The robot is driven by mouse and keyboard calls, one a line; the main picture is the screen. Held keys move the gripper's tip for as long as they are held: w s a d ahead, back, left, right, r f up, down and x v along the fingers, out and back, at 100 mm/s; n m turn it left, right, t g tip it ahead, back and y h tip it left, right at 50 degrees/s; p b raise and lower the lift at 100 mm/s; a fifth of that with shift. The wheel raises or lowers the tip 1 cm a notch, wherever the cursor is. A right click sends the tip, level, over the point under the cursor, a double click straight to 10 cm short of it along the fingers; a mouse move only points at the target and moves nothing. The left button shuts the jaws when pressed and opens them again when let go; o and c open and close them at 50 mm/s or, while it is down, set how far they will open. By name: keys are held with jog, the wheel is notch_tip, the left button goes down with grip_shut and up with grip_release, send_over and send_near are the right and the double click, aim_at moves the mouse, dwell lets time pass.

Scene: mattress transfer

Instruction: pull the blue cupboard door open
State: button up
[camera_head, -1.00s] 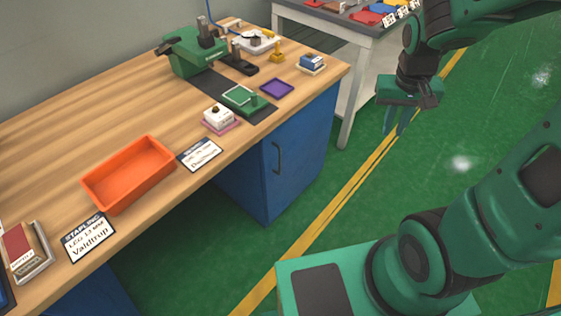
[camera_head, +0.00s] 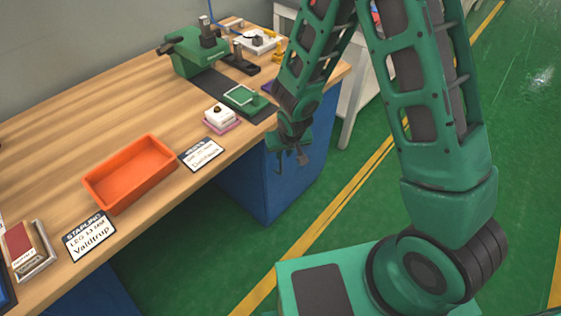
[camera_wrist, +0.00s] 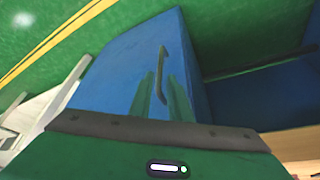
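The blue cupboard door (camera_head: 255,191) is under the right part of the wooden workbench and looks shut. In the wrist view, the door (camera_wrist: 115,70) carries a dark upright bar handle (camera_wrist: 161,72). In the wrist view, the two green fingers of my gripper (camera_wrist: 158,92) are apart, one on each side of the handle's lower part. I cannot tell whether they touch it.
The workbench (camera_head: 75,125) bears an orange tray (camera_head: 130,174), a green machine (camera_head: 190,52), labels and small parts. A grey-white table (camera_head: 350,110) stands behind on the right. Green floor (camera_head: 335,215) with yellow lines is free in front of the cupboard.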

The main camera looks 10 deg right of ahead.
aim_at(281, 160)
jog(key=x, duration=1)
jog(key=shift+w+f, duration=0.2)
jog(key=shift+f, duration=0.1)
grip_shut()
